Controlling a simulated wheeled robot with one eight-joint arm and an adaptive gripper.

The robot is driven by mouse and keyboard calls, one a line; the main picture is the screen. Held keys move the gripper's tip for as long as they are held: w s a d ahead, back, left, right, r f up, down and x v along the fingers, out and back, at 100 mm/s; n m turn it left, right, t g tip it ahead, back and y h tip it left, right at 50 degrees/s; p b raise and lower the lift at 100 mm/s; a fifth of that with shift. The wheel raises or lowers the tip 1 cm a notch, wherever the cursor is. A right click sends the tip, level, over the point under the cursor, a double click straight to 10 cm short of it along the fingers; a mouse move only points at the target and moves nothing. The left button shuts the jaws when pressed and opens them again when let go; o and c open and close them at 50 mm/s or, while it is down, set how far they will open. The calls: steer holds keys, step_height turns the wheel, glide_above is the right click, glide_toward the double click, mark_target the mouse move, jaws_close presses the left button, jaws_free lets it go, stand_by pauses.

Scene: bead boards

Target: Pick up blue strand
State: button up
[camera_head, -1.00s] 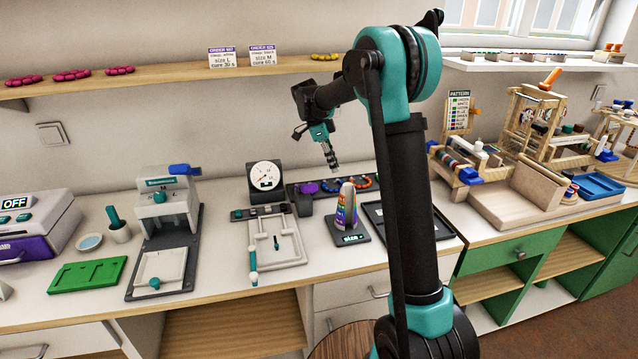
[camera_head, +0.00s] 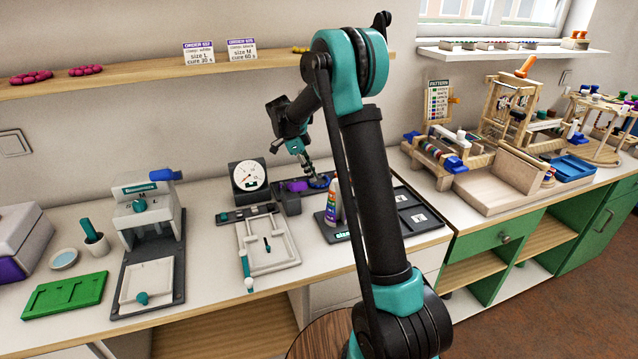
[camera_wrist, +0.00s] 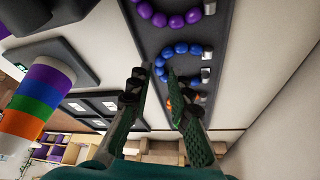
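The blue strand (camera_wrist: 185,50) is a curved row of blue beads on a dark tray (camera_wrist: 223,60), with a metal clasp at its right end. In the wrist view it lies just past my fingertips. My gripper (camera_wrist: 156,76) is open, its two dark fingers apart with nothing visible between them. In the head view my gripper (camera_head: 317,181) is low over the tray, at the blue strand (camera_head: 322,182), and partly covers it. Whether a finger touches the beads I cannot tell.
A rainbow-banded cone (camera_head: 334,203) stands close in front. A dial gauge (camera_head: 249,180) is to the left, and a dark compartment tray (camera_head: 402,213) to the right.

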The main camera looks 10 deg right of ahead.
steer(key=shift+x, duration=1.95)
steer(key=shift+d+r, duration=0.1)
steer(key=shift+c, duration=0.6)
jaws_close()
